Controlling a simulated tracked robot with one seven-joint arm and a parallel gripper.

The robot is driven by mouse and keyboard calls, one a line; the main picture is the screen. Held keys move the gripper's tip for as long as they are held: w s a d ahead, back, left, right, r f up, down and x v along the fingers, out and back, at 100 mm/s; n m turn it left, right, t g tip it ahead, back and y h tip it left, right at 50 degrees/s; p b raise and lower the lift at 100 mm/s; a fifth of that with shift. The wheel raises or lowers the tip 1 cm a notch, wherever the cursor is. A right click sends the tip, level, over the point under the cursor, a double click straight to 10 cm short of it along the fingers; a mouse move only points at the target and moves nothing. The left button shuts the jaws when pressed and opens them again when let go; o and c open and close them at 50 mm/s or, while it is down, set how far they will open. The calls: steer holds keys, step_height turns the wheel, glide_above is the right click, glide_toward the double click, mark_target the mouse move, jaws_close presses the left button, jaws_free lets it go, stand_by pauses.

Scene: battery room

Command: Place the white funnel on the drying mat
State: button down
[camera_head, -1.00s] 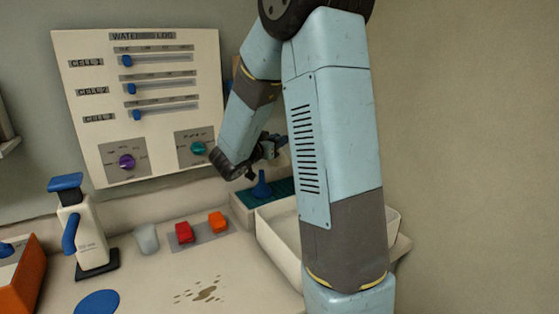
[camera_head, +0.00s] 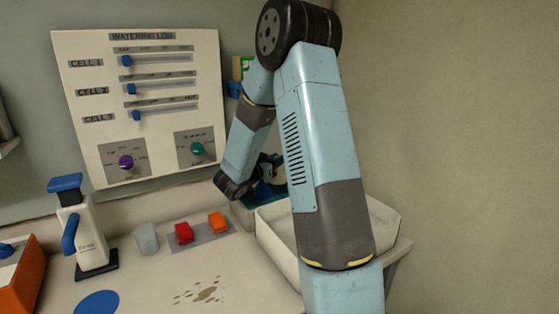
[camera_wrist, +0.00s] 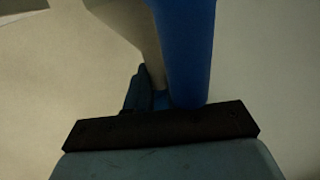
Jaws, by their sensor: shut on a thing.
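My gripper (camera_head: 267,166) is low over the back right of the counter, partly behind my arm, at the green drying mat (camera_head: 247,203). It is shut on the white funnel (camera_head: 279,176), a small pale shape beside the fingers. In the wrist view the funnel's pale side (camera_wrist: 132,22) narrows down to the fingers (camera_wrist: 150,98). A blue funnel (camera_head: 262,190) stands on the mat just below the gripper. A large blue shape fills the wrist view's top middle, very close to the white funnel. I cannot tell whether the white funnel touches the mat.
Red (camera_head: 183,233) and orange (camera_head: 217,222) blocks, a pale cup (camera_head: 146,238) and a white bottle (camera_head: 85,235) stand to the left. A panel with sliders (camera_head: 140,100) is on the wall behind. The front counter has a stain.

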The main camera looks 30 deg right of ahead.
steer(key=shift+s+f, duration=0.1)
steer(key=shift+f, duration=0.3)
